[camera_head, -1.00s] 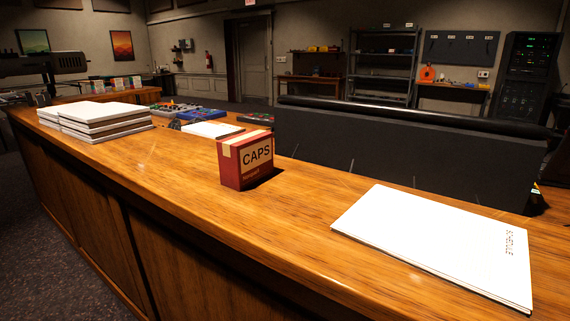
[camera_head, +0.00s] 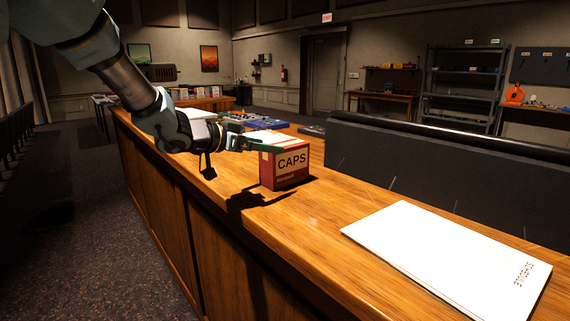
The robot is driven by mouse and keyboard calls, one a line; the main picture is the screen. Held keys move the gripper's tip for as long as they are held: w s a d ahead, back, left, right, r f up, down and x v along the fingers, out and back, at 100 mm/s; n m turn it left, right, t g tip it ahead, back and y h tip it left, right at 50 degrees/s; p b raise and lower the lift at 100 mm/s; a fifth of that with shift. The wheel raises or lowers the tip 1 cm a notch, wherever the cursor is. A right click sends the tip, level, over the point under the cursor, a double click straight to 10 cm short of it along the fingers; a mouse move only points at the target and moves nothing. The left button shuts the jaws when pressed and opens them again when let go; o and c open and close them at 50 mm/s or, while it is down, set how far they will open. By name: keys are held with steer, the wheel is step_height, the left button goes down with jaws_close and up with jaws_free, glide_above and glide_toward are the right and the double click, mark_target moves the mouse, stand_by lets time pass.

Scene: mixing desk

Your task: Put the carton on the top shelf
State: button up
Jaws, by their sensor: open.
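My gripper (camera_head: 257,145) reaches in from the upper left and is open. One greenish finger lies at the upper left edge of the carton; I cannot tell whether it touches. The far finger is hard to make out. A grey metal shelf unit (camera_head: 463,88) stands at the back right, with its top shelf (camera_head: 470,48) carrying small white labels.
The wooden desk (camera_head: 330,225) runs diagonally, with a white schedule booklet (camera_head: 445,258) at right and a dark raised panel (camera_head: 420,165) behind. White booklets and coloured items lie behind my arm. Open floor (camera_head: 80,230) is at left. A wooden workbench (camera_head: 385,97) stands left of the shelf unit.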

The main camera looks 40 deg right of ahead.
mark_target(285, 163)
steer(key=shift+p+x, duration=0.8)
steer(key=shift+x, duration=3.1)
